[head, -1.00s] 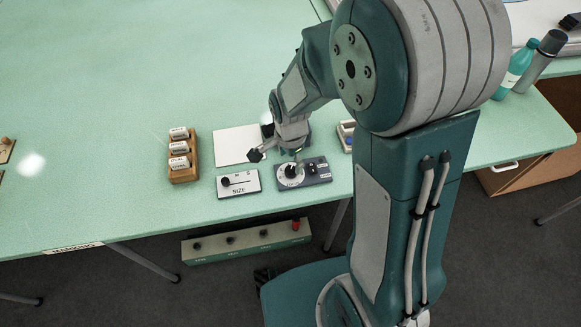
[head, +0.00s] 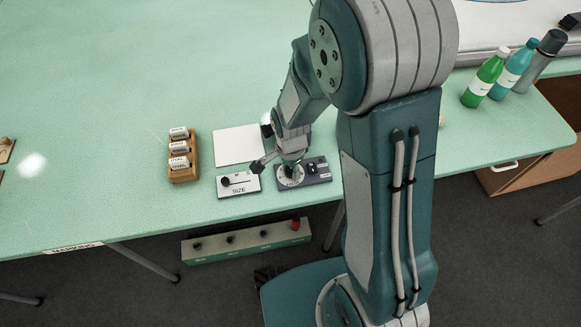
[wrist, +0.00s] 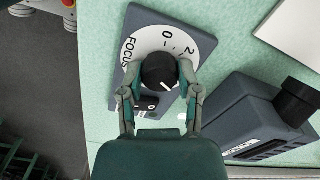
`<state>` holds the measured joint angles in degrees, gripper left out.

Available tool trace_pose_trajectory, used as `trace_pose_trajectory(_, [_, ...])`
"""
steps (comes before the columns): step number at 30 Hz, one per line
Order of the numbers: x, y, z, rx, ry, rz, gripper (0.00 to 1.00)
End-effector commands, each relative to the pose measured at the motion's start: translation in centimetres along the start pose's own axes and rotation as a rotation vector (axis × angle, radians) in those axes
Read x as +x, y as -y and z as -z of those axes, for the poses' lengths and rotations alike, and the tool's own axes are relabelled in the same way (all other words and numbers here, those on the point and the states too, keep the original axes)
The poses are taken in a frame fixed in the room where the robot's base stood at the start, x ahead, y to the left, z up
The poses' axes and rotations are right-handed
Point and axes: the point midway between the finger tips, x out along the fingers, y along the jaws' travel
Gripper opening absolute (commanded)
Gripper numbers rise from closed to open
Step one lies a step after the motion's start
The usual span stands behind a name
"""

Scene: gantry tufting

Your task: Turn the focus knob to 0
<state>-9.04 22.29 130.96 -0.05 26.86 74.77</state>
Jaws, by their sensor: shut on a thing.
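The focus knob (wrist: 158,70) is a round black knob with a white line on it, pointing toward the lower right in the wrist view. It sits on a white dial (wrist: 131,50) marked FOCUS, 0 and 2, on a dark grey panel (wrist: 196,33). The 0 is at the top of the dial; the line points away from it. My gripper (wrist: 159,84) is shut on the knob, one finger on each side. In the head view my gripper (head: 290,160) is low over the focus panel (head: 318,171) and partly hides the knob.
A SIZE slider panel (head: 239,183) lies just left of the focus panel. A wooden rack (head: 182,160) and a white sheet (head: 238,145) are nearby. A dark grey device with a black knob (wrist: 250,115) stands close beside my gripper. Bottles (head: 485,78) stand at the right.

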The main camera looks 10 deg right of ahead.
Motion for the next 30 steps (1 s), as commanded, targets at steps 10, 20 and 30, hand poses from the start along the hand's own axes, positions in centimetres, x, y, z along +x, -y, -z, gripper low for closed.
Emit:
trace_pose_trajectory(10, [-0.04, 0.18, 0.03, -0.076, -0.001, 0.005, 0.0])
trace_pose_trajectory(20, [-0.06, 0.23, 0.04, -0.332, -0.002, 0.006, 0.0])
trace_pose_trajectory(30, [-0.08, 0.29, 0.04, -0.655, -0.004, 0.007, 0.0])
